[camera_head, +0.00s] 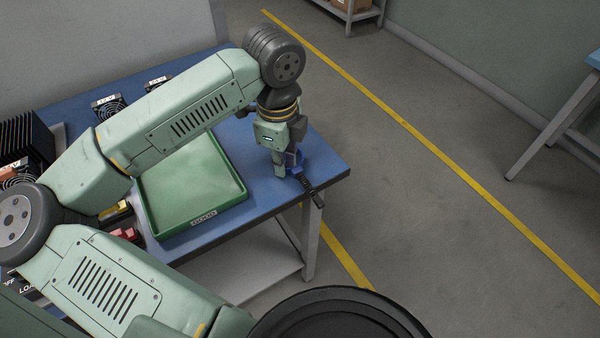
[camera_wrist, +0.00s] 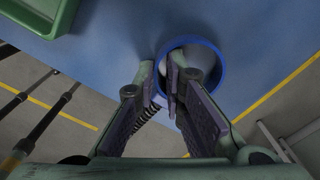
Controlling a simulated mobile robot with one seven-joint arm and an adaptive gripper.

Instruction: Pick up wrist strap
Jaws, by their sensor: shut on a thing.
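The wrist strap (camera_head: 298,171) is a blue band with a black coiled cord, at the right front corner of the blue table in the head view. Its cord runs out toward the table's edge. In the wrist view the band shows as a blue ring (camera_wrist: 222,62), with part of the coil seen beside the left finger. My gripper (camera_head: 284,170) points down at the strap and is shut on it. In the wrist view the fingers of my gripper (camera_wrist: 163,78) are close together, one reaching inside the ring. I cannot tell whether the strap touches the table.
A green tray (camera_head: 195,180) labelled GOOD lies empty on the table (camera_head: 326,166), left of my gripper. Fans (camera_head: 108,104) and a black finned block (camera_head: 28,138) are farther left. Red and yellow parts sit beyond the tray's left side, partly hidden by my arm. The table's edge is close.

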